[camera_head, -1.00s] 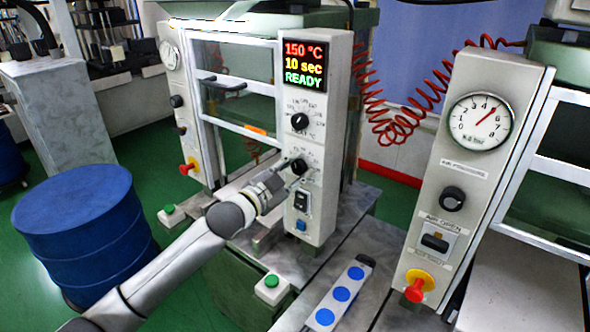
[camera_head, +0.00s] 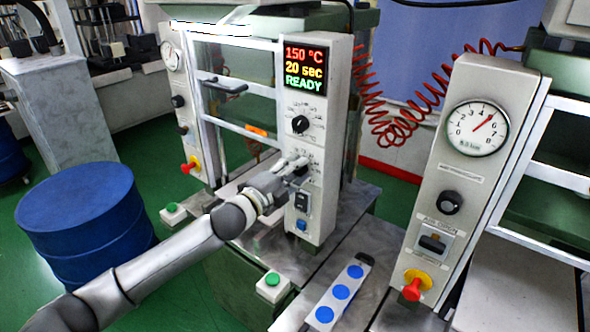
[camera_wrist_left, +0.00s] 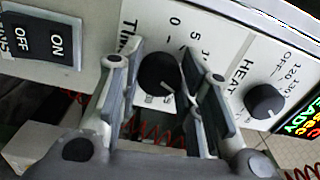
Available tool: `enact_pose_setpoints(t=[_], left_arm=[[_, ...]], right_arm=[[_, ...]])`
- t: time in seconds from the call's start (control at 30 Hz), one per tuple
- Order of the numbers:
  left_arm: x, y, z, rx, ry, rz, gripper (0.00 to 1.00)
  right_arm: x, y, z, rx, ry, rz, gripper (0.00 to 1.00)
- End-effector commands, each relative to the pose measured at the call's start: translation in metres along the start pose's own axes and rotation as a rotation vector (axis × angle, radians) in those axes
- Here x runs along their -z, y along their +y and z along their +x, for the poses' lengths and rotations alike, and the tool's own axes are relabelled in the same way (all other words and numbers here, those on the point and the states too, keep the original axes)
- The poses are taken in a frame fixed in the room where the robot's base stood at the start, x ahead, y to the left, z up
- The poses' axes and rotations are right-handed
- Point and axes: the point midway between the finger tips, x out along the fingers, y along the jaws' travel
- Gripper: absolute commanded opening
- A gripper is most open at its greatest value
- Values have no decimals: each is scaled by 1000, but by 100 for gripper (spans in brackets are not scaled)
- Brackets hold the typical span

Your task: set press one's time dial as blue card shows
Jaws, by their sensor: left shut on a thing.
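Press one's panel carries a display (camera_head: 305,67) reading 150 °C, 20 sec, READY. Below it is the heat dial (camera_head: 300,124), also in the left wrist view (camera_wrist_left: 264,101). The black time dial (camera_wrist_left: 160,74) is below that, mostly covered in the head view by my left gripper (camera_head: 297,168). In the left wrist view the two fingers stand on either side of the time dial, shut on it. A pale strip (camera_head: 361,262) with three blue discs lies on the bench; I take it as the blue card. My right gripper is not in view.
An on/off switch (camera_wrist_left: 41,42) sits beside the time dial. A green button (camera_head: 272,279) is on the bench's front. A second panel with a gauge (camera_head: 478,128) and red knob (camera_head: 412,290) stands right. A blue barrel (camera_head: 85,225) stands left.

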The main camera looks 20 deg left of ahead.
Motion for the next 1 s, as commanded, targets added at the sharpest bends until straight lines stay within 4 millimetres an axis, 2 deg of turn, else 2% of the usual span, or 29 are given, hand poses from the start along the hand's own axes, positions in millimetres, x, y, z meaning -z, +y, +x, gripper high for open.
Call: enact_pose_setpoints(t=[0.3,0.73,0.77,0.9,1.0], left_arm=[[0,-1,0,1,0,78,9],[0,0,0,1,0,84,9],[0,0,0,1,0,84,37],[0,0,0,1,0,83,55],[0,0,0,1,0,83,55]], right_arm=[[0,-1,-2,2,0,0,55],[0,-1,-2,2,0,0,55],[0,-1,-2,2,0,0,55],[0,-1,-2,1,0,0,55],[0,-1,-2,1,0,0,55]])
